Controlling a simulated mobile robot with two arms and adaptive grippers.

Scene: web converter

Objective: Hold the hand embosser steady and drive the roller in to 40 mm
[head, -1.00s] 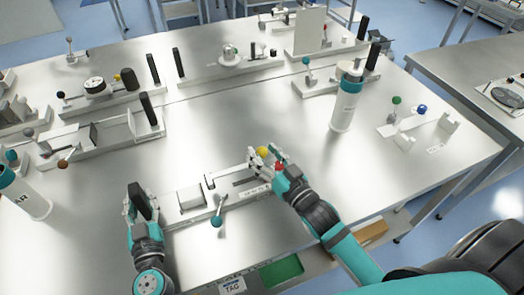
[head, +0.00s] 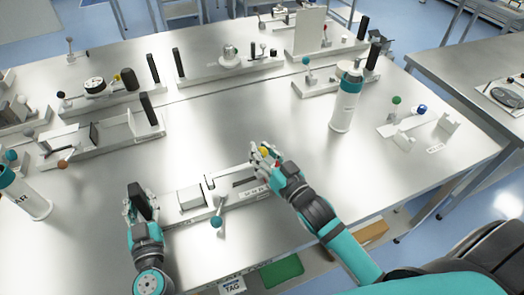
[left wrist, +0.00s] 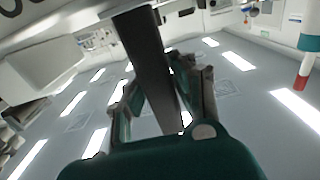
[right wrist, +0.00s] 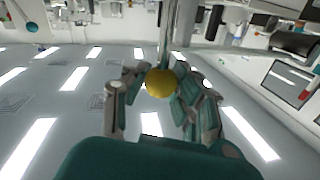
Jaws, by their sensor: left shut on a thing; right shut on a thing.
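The hand embosser (head: 190,197) is a long light-grey device lying on the table's front part. A black upright handle (head: 140,200) stands at its left end. My left gripper (head: 139,207) is shut on this handle, which runs between its fingers in the left wrist view (left wrist: 152,60). My right gripper (head: 264,157) is shut on a yellow ball knob (head: 265,151) at the device's right end. The knob sits between the fingers in the right wrist view (right wrist: 160,83). A dark slot (head: 243,183) lies left of that gripper. The roller cannot be clearly made out.
A teal-balled lever (head: 216,221) sticks out at the embosser's front. A white and teal bottle (head: 346,100) stands at the right, another (head: 22,192) at the left. Other fixtures (head: 112,130) line the back and left. The table middle is clear.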

